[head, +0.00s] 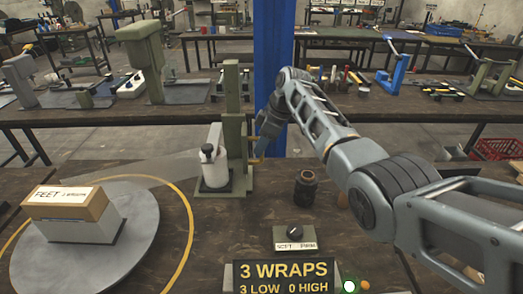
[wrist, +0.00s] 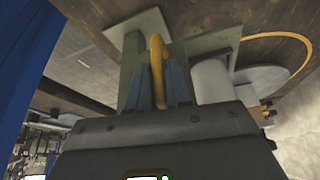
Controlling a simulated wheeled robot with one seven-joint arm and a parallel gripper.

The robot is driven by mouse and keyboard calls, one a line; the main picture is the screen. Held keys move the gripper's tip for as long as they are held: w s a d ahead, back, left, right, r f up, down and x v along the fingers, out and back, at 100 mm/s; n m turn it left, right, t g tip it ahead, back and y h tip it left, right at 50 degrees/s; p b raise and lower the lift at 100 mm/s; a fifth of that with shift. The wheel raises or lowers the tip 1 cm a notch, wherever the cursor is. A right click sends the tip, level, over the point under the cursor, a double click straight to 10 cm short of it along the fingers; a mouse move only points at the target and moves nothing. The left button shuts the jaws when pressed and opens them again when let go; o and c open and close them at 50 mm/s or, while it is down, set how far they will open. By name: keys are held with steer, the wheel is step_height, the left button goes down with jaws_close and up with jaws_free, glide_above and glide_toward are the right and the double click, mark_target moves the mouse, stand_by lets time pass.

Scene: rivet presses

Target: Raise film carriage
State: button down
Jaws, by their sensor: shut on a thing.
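The film carriage (head: 214,170) carries a white film roll low on a green upright mast (head: 233,112), left of my arm in the head view. A yellow handle (head: 255,160) sticks out at the mast's right side. My gripper (head: 259,147) is at this handle. In the wrist view, the gripper (wrist: 159,80) is shut on the yellow handle (wrist: 157,48), with a blue finger on each side of it. The white roll (wrist: 212,80) is just right of the fingers there.
A dark cylinder (head: 305,188), a SOFT/FIRM dial (head: 294,234) and a sign reading 3 WRAPS, 3 LOW, 0 HIGH (head: 285,275) are nearby. A blue post (head: 272,60) rises behind.

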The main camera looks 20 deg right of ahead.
steer(key=shift+w+d+r, duration=0.1)
steer(key=shift+w+r, duration=0.1)
steer(key=shift+r, duration=0.3)
steer(key=c, duration=1.3)
jaws_free()
steer(key=shift+c, duration=0.2)
steer(key=shift+o, duration=1.1)
steer(key=shift+s+f, duration=0.1)
steer(key=shift+f, duration=0.05)
steer(key=b+v, duration=0.1)
steer(key=v, duration=0.6)
steer(key=shift+r, duration=0.35)
steer(key=shift+s+d, duration=0.1)
